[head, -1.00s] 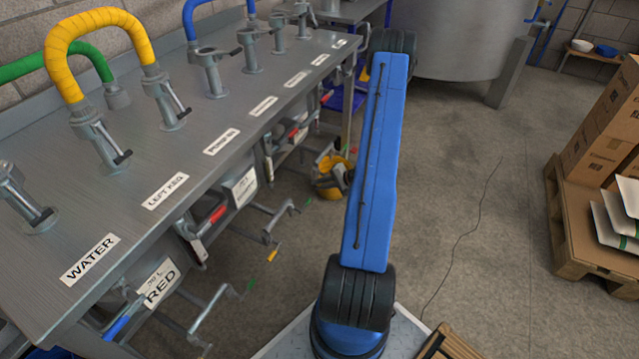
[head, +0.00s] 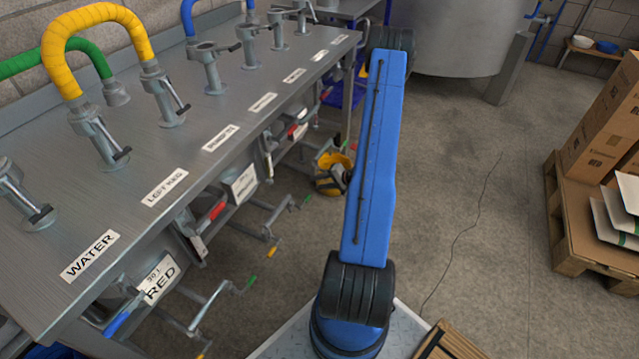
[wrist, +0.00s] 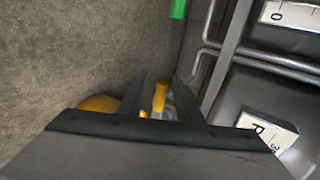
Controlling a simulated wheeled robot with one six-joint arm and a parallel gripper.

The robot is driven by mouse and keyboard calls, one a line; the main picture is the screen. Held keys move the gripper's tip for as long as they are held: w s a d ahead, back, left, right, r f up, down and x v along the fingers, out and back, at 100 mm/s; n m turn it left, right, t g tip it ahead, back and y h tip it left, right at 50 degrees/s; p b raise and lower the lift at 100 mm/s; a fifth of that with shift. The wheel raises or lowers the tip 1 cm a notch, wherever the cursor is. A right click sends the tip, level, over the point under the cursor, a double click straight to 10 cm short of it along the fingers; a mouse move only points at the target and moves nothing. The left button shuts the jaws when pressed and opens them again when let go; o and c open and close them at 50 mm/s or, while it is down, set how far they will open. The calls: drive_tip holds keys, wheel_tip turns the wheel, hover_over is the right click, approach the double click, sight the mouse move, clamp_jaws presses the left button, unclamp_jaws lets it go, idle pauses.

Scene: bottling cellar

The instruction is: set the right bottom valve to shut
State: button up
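Under the bench, crank-like levers with green or yellow ends stick out below the kegs in the head view, including a green-ended lever (head: 306,199) and a yellow-ended lever (head: 273,251). Which one is the right bottom valve I cannot tell for sure. In the wrist view, my gripper (wrist: 161,84) has its two fingers apart, with a yellow lever end (wrist: 160,97) showing between them. Whether they touch it I cannot tell. A green lever end (wrist: 178,9) is at the top. In the head view my gripper is mostly hidden behind my blue arm.
The steel bench (head: 140,215) with labelled pipe fittings fills the left. A pallet (head: 580,240) with boxes stands at the right. Floor between is open. Kegs with white labels (wrist: 268,130) show in the wrist view.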

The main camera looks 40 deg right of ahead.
drive_tip(key=shift+d, duration=0.1)
drive_tip(key=v, duration=1.7)
drive_tip(key=shift+s+d, duration=0.1)
drive_tip(key=shift+s, duration=0.1)
